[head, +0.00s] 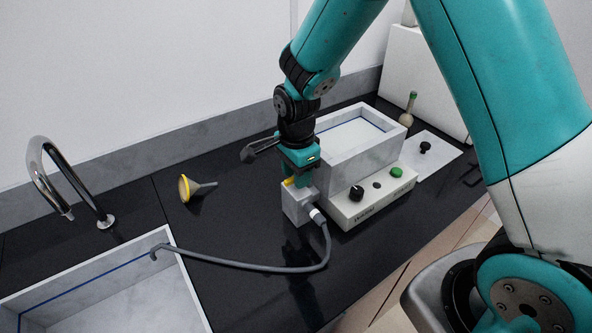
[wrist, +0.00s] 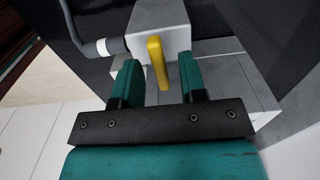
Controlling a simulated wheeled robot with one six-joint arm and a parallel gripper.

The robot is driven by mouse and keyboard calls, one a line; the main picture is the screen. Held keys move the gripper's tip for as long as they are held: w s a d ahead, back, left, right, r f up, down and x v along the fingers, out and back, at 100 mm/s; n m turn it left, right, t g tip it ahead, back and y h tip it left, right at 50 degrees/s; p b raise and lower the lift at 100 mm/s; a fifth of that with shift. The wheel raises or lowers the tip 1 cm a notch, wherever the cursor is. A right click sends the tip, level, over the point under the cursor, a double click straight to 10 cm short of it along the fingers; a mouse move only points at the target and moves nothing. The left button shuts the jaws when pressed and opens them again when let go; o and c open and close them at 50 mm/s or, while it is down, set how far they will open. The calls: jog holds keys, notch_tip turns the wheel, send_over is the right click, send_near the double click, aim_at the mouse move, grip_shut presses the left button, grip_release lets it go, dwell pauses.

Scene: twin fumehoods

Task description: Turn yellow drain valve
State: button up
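The yellow drain valve handle (wrist: 157,62) sits on a grey valve block (head: 297,204) at the left end of the water bath. In the head view only a bit of the yellow handle (head: 290,182) shows under my gripper. My gripper (head: 301,178) points down just above the block. In the wrist view my gripper (wrist: 160,82) is open, with one teal finger on each side of the handle. Gaps show between the handle and both fingers. The handle's far tip lies a little beyond the fingertips in the picture.
A grey hose (head: 270,268) runs from the block to the sink (head: 170,243). The bath's control base (head: 345,208) with knobs is right of the block. A small flask (head: 407,112) stands behind.

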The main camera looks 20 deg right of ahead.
grip_shut()
jog(key=shift+n, duration=0.3)
jog(key=n, duration=0.3)
jog(key=n+b, duration=0.1)
jog(key=n, duration=0.8)
jog(key=shift+n, duration=2.1)
